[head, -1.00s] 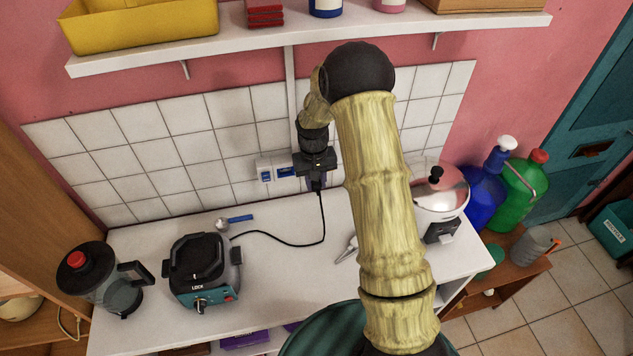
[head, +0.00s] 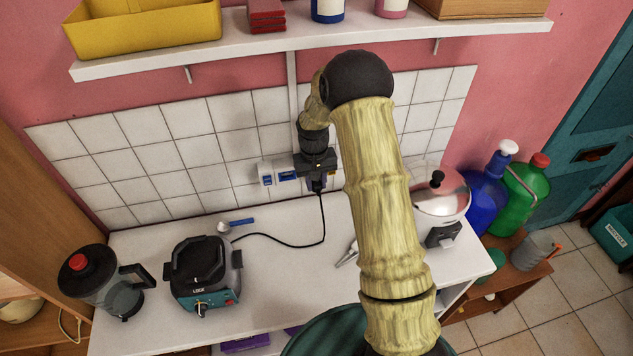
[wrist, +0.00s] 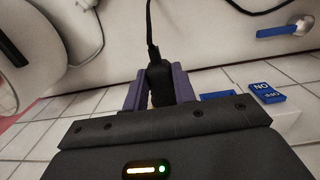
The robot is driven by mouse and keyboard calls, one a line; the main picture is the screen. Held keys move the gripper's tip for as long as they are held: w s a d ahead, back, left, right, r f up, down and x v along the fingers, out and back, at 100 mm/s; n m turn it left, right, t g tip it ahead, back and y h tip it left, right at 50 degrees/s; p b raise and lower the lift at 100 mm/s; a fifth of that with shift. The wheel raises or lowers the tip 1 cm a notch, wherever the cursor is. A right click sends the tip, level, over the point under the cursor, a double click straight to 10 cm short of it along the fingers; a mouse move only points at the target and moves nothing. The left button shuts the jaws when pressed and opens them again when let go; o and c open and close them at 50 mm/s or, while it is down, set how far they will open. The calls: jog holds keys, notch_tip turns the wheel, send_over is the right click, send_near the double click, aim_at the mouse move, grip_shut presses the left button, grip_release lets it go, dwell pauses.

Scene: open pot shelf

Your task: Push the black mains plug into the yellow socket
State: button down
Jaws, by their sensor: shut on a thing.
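My gripper (wrist: 160,92) has its two purple fingers shut on the black mains plug (wrist: 157,82), one finger on each side. In the head view my gripper (head: 318,184) is at the tiled wall, just right of a white socket strip with blue parts (head: 288,176). A black cable (head: 323,228) runs from the plug down to the counter and left to an appliance with a black lid (head: 203,268). I cannot tell how far the plug is from a socket.
A blue-handled scoop (head: 237,224) lies on the white counter (head: 290,290). A jug blender (head: 100,280) stands at left and a lidded silver cooker (head: 440,200) at right. A shelf (head: 350,42) overhangs above. The middle of the counter is mostly clear.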

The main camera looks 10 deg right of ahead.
jog(key=shift+w, duration=0.85)
dwell(0.5)
jog(key=shift+c, duration=2.1)
grip_release()
jog(key=shift+r, duration=0.15)
